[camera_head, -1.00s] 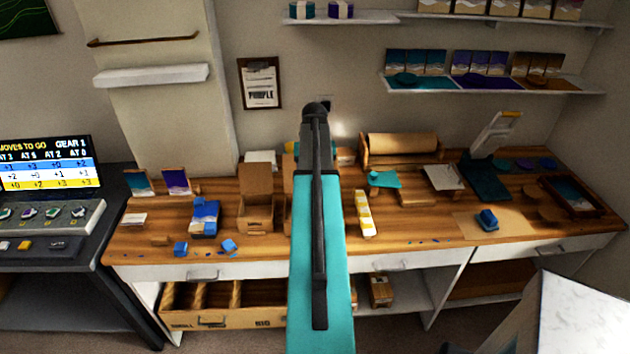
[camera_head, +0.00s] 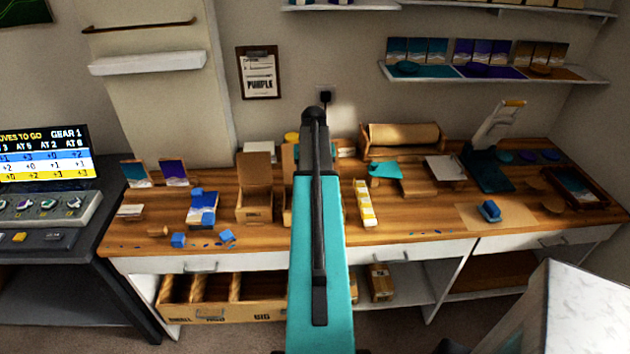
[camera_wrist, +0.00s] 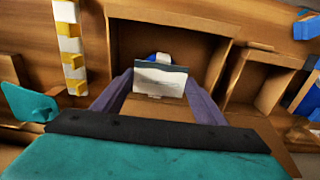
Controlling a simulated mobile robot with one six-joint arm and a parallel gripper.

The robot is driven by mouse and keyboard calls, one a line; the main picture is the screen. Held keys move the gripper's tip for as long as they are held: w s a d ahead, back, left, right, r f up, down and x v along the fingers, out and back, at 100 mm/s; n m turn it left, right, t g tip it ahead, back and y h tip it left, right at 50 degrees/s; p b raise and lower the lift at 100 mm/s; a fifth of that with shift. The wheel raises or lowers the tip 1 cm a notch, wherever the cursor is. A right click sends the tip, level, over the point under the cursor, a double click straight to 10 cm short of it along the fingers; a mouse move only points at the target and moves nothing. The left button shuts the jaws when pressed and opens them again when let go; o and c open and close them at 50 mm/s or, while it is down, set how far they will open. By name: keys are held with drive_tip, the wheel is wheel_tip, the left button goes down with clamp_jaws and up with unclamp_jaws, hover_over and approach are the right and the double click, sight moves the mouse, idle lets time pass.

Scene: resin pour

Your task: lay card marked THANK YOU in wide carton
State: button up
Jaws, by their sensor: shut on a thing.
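My gripper (camera_wrist: 160,80) shows in the wrist view with two purple fingers closed on a small white card (camera_wrist: 160,76) with a dark edge. Its faint marks are too small to read. The card is held over a wide open brown carton (camera_wrist: 125,38), between its walls; I cannot tell whether it touches the floor. A blue and white item (camera_wrist: 158,57) shows just beyond the card, partly hidden by it. In the head view my arm covers the gripper, the card and most of this carton (camera_head: 287,205).
A second open carton (camera_head: 255,205) stands directly beside the wide one; its wall also shows in the wrist view (camera_wrist: 250,85). A yellow and white strip (camera_wrist: 70,45) and a teal piece (camera_wrist: 28,102) lie on the other side. A blue boxed item (camera_head: 202,210) stands further left on the bench.

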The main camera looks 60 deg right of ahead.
drive_tip(key=shift+f+b, duration=0.35)
drive_tip(key=shift+f, duration=0.75)
drive_tip(key=o, duration=0.8)
drive_tip(key=shift+o, duration=0.2)
drive_tip(key=shift+r+p, duration=2.35)
drive_tip(key=shift+r, duration=1.65)
